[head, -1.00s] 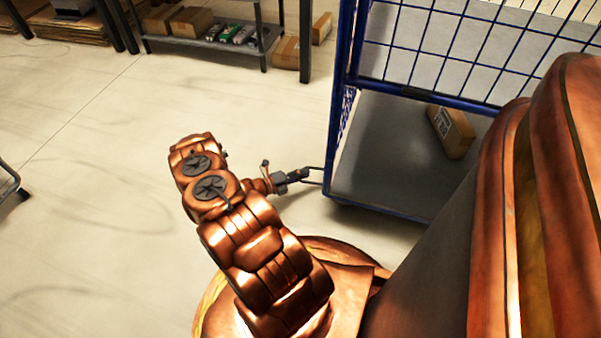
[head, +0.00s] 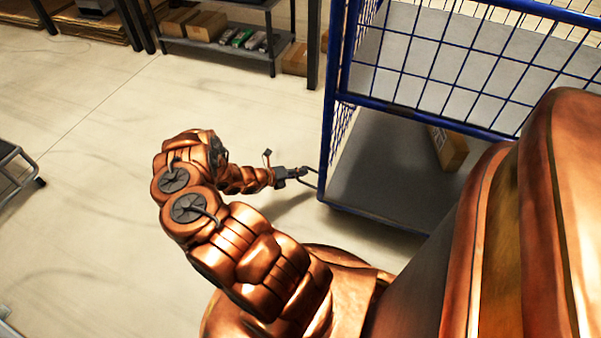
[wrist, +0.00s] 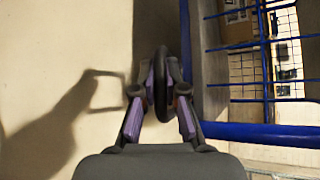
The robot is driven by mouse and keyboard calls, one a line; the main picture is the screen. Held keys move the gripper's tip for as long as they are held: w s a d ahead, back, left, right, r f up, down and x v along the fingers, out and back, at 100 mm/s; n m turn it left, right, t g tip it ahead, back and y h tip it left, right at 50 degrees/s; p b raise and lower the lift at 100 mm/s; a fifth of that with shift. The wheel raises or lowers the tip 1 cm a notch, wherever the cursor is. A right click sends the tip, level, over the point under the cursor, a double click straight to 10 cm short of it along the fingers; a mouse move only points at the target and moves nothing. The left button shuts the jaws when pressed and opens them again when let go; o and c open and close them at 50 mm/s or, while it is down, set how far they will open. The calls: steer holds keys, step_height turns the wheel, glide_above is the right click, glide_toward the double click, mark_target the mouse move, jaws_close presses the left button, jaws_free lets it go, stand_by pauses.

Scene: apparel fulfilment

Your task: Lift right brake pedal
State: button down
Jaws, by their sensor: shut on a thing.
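The brake pedal is a dark metal loop (head: 311,179) sticking out from the lower left corner of the blue wire cart (head: 330,120). My gripper (head: 299,172) is at this loop, low above the floor. In the wrist view the loop (wrist: 161,90) shows edge-on as a dark upright bar between the two fingers of my gripper (wrist: 160,75). The gripper is shut on it. The cart's blue frame (wrist: 260,132) is right beside the fingers. Whether the pedal is raised cannot be told.
A cardboard box (head: 448,148) lies on the cart's grey base. A shelf (head: 225,48) with boxes stands at the back. Another cart (head: 15,165) is at the left edge. The floor (head: 90,200) left of my arm is clear.

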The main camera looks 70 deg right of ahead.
steer(key=shift+s+r, duration=0.1)
steer(key=shift+r, duration=0.3)
stand_by(0.4)
steer(key=c, duration=1.2)
jaws_free()
steer(key=v, duration=1.2)
